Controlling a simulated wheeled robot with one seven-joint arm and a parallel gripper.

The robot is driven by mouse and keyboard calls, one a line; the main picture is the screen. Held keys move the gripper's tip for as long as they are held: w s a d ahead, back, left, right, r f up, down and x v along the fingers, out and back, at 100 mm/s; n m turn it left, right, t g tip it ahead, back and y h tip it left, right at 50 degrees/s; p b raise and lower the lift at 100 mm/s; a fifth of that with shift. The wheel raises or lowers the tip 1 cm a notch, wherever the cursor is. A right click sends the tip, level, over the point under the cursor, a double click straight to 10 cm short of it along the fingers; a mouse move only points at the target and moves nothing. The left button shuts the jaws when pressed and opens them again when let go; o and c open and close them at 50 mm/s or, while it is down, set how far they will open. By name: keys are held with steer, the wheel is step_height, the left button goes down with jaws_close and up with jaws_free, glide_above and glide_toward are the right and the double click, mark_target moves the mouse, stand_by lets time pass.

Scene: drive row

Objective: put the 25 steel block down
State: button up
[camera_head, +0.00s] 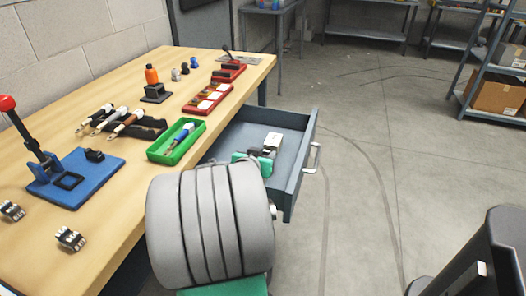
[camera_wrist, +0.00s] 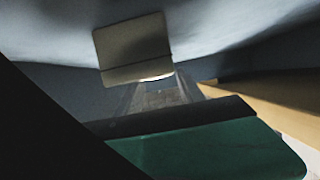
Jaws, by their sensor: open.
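My gripper (camera_head: 262,153) is inside the open drawer (camera_head: 300,165), mostly hidden behind my own grey and green arm. It is open. A small pale block-shaped piece (camera_head: 273,140) shows at the gripper's far side in the drawer; I cannot tell whether it is the 25 steel block or part of the gripper. In the wrist view a pale plate-like shape (camera_wrist: 135,48) is at the top and a dark green part of my gripper crosses the bottom. A small grey shape (camera_wrist: 158,96) shows between them, too unclear to name. No number 25 is readable.
The wooden bench (camera_head: 110,180) stands beside the drawer. It carries a green tray (camera_head: 162,154), a red tray (camera_head: 190,108), a blue press fixture (camera_head: 95,180) and tools. The drawer's handle (camera_head: 314,158) faces the clear floor. A dark chair-like object (camera_head: 490,250) is at lower right.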

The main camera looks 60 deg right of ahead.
steer(key=p+v, duration=0.1)
steer(key=v, duration=1.1)
steer(key=shift+a, duration=0.1)
